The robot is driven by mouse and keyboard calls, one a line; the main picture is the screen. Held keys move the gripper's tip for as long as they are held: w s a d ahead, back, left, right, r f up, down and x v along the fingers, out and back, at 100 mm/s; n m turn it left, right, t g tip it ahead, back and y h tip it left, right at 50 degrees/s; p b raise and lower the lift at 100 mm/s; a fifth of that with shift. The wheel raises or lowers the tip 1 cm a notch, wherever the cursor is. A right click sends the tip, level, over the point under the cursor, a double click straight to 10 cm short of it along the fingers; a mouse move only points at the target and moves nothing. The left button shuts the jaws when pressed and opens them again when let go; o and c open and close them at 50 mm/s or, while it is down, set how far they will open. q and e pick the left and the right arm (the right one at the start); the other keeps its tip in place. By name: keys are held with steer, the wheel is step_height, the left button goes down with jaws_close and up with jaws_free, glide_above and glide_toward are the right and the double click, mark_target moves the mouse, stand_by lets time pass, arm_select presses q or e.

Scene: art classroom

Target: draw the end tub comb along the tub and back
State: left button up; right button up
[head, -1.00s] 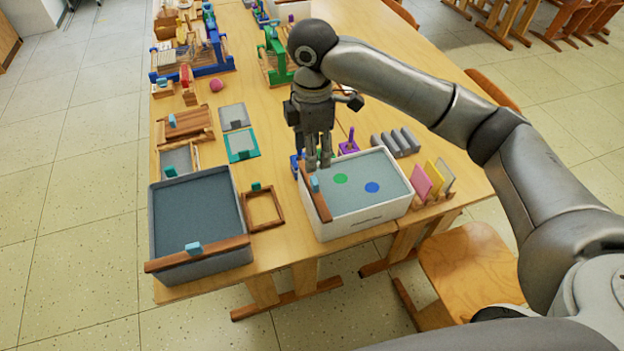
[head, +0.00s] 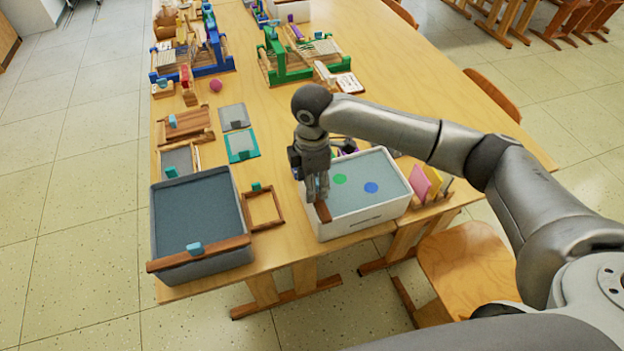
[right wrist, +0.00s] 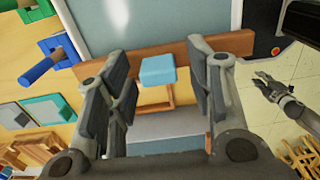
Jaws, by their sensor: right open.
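The white tub (head: 362,220) holds grey-blue liquid with a green and a blue spot. Its wooden comb (head: 323,212) lies across the left end, mostly hidden behind my right gripper (head: 318,198) in the head view. In the right wrist view the comb (right wrist: 185,52) crosses the tub, and its light-blue handle block (right wrist: 158,71) sits between the open fingers of my right gripper (right wrist: 160,92), with gaps on both sides. My left gripper (right wrist: 275,95) appears at the right of the wrist view over the floor; its opening is unclear.
A dark grey tub (head: 196,217) with its own comb (head: 200,253) stands to the left. A small wooden frame (head: 263,208) lies between the tubs. Pink and yellow cards (head: 426,183) stand right of the white tub. Looms (head: 300,55) stand farther back.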

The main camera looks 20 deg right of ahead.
jaws_close()
steer(key=shift+d, duration=0.1)
steer(key=shift+d+r, duration=0.1)
steer(key=shift+d, duration=0.2)
steer(key=d+p, duration=0.6)
steer(key=d, duration=1.5)
steer(key=shift+w+p, duration=0.3)
steer(key=shift+w, duration=0.15)
jaws_free()
steer(key=shift+d, duration=0.1)
